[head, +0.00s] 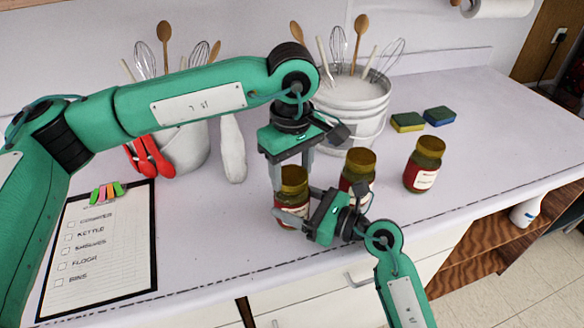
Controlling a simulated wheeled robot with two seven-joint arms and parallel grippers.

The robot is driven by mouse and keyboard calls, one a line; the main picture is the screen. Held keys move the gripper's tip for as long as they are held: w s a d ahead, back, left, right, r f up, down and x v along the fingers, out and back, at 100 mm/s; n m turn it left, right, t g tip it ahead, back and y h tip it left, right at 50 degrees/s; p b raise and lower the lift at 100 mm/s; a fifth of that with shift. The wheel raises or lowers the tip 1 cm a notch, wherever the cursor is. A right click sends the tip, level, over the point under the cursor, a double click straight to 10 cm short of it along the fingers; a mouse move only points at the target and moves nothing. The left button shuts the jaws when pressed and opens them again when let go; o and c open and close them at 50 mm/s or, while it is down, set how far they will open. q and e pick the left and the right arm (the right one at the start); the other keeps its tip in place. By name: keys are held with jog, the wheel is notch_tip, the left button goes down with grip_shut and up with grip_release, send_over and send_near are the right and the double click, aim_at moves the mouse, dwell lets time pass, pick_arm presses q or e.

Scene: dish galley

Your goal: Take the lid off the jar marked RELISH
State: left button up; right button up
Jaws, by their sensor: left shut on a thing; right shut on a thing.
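Three jars with gold lids and dark red contents stand on the counter. My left gripper (291,174) points down from above, shut on the gold lid (294,178) of the nearest, leftmost jar (287,204). The lid sits on top of that jar. My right gripper (303,204) comes in low from the right and is shut on the same jar's body, covering part of it. The middle jar (358,171) stands just behind my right gripper, partly hidden. The right jar (424,165) stands apart, upright and lidded. The label words are too small to read.
A white bucket (352,106) with whisks and wooden spoons stands behind the jars. Two sponges (408,122) (439,116) lie at the back right. A clipboard (100,250), red-handled tongs (147,158) and a utensil crock (186,147) are left. The counter (215,225) is clear between clipboard and jar.

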pick_arm(q)
jog(key=n, duration=0.9)
jog(key=shift+n, duration=0.4)
jog(key=n, duration=0.4)
jog(key=shift+n, duration=0.4)
jog(key=n, duration=0.4)
jog(key=shift+n, duration=0.3)
jog(key=n, duration=0.4)
jog(key=shift+r+n, duration=0.1)
jog(key=shift+n, duration=0.3)
jog(key=n, duration=0.4)
jog(key=shift+n, duration=0.4)
jog(key=n, duration=0.4)
jog(key=shift+n, duration=0.4)
jog(key=n, duration=0.3)
jog(key=shift+r, duration=0.25)
